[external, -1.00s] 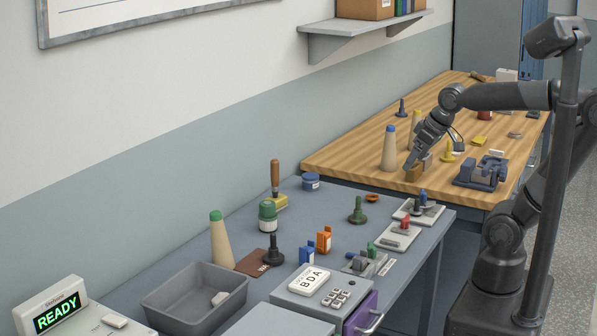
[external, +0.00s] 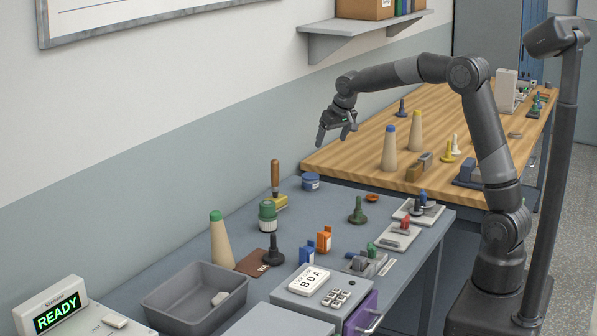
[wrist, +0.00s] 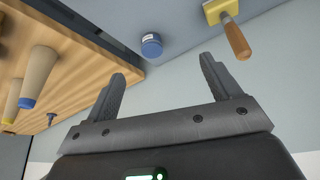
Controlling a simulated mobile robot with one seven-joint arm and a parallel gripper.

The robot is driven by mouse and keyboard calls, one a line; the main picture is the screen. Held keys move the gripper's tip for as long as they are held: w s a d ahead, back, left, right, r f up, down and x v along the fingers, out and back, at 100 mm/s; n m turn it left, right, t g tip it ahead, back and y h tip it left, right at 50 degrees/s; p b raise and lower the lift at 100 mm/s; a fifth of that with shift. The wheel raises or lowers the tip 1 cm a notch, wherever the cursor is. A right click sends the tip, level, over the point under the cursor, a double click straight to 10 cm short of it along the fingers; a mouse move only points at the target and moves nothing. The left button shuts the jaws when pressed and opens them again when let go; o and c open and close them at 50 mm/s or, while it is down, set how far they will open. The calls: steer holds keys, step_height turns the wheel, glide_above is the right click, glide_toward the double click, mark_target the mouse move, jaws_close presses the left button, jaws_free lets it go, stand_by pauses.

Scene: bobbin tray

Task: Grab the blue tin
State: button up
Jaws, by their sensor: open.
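The blue tin (external: 311,181) is a small round tin with a pale label, standing upright on the grey-blue table (external: 335,205) near its back edge by the wall. In the wrist view the blue tin (wrist: 152,45) shows ahead of the fingers, between their two lines and nearer the left finger. My gripper (external: 334,138) is open and empty. It hangs in the air above and a little right of the tin, clear of it. In the wrist view my gripper (wrist: 164,82) shows both fingers spread apart.
A wooden-handled tool (external: 275,180) with a yellow base stands just left of the tin. A green-lidded jar (external: 267,216) is in front of it. The wooden table (external: 345,160) with cones begins to the right. The table right of the tin is mostly free.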

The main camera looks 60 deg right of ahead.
steer(key=m, duration=0.2)
glide_toward(311, 175)
steer(key=shift+g, duration=0.3)
steer(key=x, duration=0.5)
steer(key=shift+s+a+f, duration=0.1)
steer(key=shift+a+f, duration=0.05)
steer(key=shift+f, duration=0.1)
steer(key=shift+w+x, duration=0.15)
steer(key=shift+x, duration=1.15)
steer(key=shift+w+x, duration=0.15)
steer(key=shift+x, duration=1.15)
steer(key=shift+r, duration=0.1)
steer(key=c, duration=1.1)
steer(key=shift+c, duration=0.2)
steer(key=shift+r, duration=0.15)
